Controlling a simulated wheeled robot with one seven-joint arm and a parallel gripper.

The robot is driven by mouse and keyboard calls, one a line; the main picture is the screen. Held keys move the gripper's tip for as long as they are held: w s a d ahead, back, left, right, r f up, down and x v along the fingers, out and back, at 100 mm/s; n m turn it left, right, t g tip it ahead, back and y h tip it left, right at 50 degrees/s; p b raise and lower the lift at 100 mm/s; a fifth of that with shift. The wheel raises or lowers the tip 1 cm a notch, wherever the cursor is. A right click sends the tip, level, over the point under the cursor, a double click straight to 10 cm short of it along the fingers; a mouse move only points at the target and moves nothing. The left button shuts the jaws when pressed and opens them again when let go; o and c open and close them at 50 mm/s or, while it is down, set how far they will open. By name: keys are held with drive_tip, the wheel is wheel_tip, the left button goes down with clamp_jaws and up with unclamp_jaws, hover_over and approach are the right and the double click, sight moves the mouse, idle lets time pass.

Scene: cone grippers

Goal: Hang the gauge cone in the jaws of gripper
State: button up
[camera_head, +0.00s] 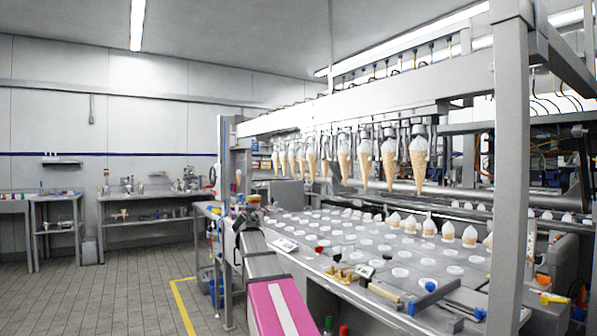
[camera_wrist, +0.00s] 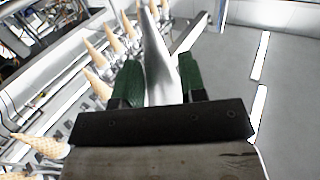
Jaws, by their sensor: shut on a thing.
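The gauge cone (camera_wrist: 157,60) is a smooth silver cone in the wrist view. It stands between the green fingers of my gripper (camera_wrist: 159,80), which are shut on it. Its narrow end points away from my wrist, toward the top of the picture, and its base is hidden behind the dark gripper body. In the head view my gripper (camera_head: 246,218) is small and dark at the far end of my arm, left of the machine; the gauge cone cannot be made out there. The machine's grippers (camera_head: 364,133) hang in a row from a grey beam, many holding wafer cones (camera_head: 388,163). I cannot tell which jaws are empty.
Below the row is a pale plate (camera_head: 345,240) with many round holes and white-topped cones at its right. Loose tools and small parts (camera_head: 345,272) lie on its near edge. A grey post (camera_head: 509,170) stands at the right. Workbenches (camera_head: 145,208) line the back wall; the floor at left is clear.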

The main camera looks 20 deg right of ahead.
drive_tip(key=s+d+r+m+g+h, duration=0.3)
drive_tip(key=d+r+m+g+h, duration=0.1)
drive_tip(key=d+r, duration=0.4)
drive_tip(key=s+d+r+m+g+h, duration=0.4)
drive_tip(key=d+r, duration=0.4)
drive_tip(key=r, duration=0.2)
drive_tip(key=m+g+h, duration=0.1)
drive_tip(key=g, duration=0.1)
drive_tip(key=shift+d+r+g, duration=0.2)
drive_tip(key=shift+g, duration=0.1)
drive_tip(key=d, duration=0.6)
drive_tip(key=shift+w+d, duration=0.2)
drive_tip(key=shift+w, duration=0.25)
drive_tip(key=shift+d, duration=0.35)
drive_tip(key=shift+x, duration=1.35)
drive_tip(key=shift+s+d, duration=0.15)
drive_tip(key=shift+d, duration=0.15)
drive_tip(key=shift+s+x, duration=0.2)
drive_tip(key=shift+x, duration=0.65)
drive_tip(key=shift+s+x, duration=0.15)
drive_tip(key=shift+x, duration=0.75)
